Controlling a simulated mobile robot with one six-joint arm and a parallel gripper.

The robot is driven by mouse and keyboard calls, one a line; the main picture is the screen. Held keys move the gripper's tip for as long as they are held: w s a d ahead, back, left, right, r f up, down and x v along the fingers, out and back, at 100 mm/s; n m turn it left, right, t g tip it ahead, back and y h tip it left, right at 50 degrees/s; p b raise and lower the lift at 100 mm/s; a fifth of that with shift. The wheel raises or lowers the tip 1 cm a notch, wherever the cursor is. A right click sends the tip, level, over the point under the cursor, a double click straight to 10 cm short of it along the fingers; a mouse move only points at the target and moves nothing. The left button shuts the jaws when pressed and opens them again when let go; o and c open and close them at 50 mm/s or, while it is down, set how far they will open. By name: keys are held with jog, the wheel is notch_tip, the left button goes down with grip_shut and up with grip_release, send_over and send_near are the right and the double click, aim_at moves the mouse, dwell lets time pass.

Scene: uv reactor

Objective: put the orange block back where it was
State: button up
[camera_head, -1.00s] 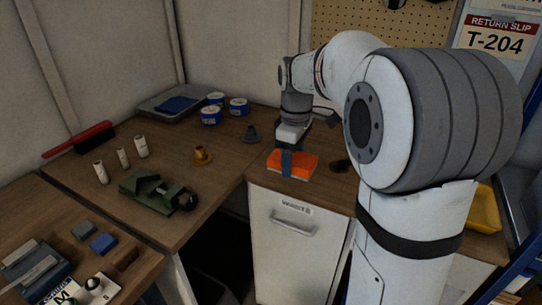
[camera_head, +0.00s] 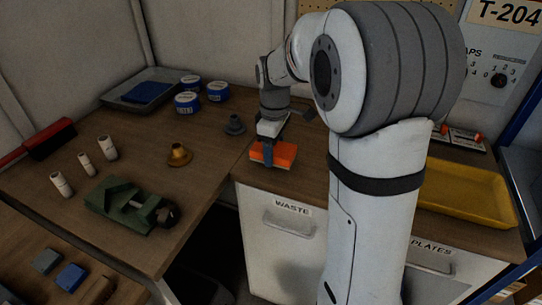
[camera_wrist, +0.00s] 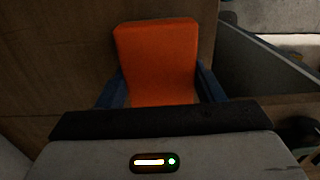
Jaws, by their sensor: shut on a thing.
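The orange block (camera_head: 286,154) is at the bench top just above the waste cabinet, near the front edge. My gripper (camera_head: 268,154) reaches down over it from behind, with a blue finger across the block's near side. In the wrist view the orange block (camera_wrist: 157,55) sits between the two blue fingers of my gripper (camera_wrist: 159,88), which is shut on it. The block's near end is hidden behind the gripper body there. I cannot tell whether the block rests on the wood or hangs slightly above it.
A dark grey cone-shaped part (camera_head: 234,124) and a brass one (camera_head: 179,154) stand left of the block. A yellow tray (camera_head: 465,195) lies right, beyond my arm.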

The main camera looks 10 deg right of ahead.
jog(key=shift+f, duration=1.3)
jog(key=shift+f, duration=0.2)
jog(key=o, duration=1.1)
